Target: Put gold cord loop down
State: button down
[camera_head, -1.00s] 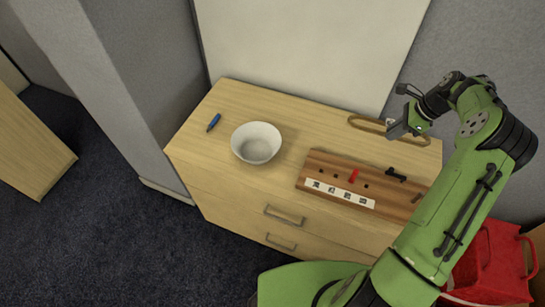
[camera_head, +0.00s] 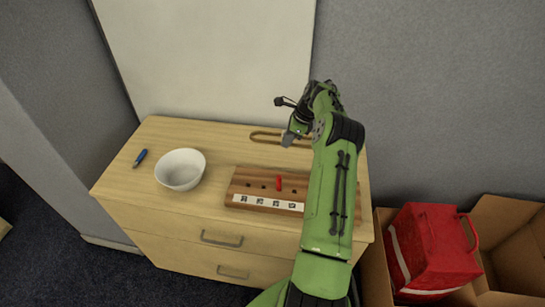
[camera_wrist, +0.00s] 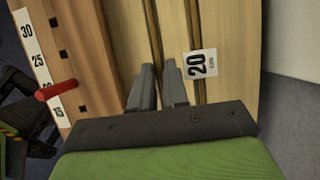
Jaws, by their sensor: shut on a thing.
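The gold cord loop (camera_head: 265,137) is a long narrow loop near the back edge of the wooden dresser top (camera_head: 150,195). My gripper (camera_head: 292,139) is at the loop's right part, low over the dresser top. In the wrist view my gripper (camera_wrist: 159,68) is shut on one strand of the gold cord loop (camera_wrist: 193,25). A white "20 cm" tag (camera_wrist: 200,64) lies just right of the fingertips. My arm hides the loop's right end in the head view. I cannot tell whether the loop rests fully on the wood.
A dark wooden board (camera_head: 240,180) with a number strip and a red peg (camera_head: 279,183) lies in front of the loop. A white bowl (camera_head: 180,169) and a blue marker (camera_head: 140,158) are to the left. A red bag (camera_head: 430,245) stands right of the dresser.

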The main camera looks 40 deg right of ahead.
aim_at(283, 159)
notch_tip(283, 159, down, 8)
jog(key=shift+r+b, duration=0.25)
jog(key=shift+b, duration=0.3)
jog(key=c, duration=1.1)
grip_release()
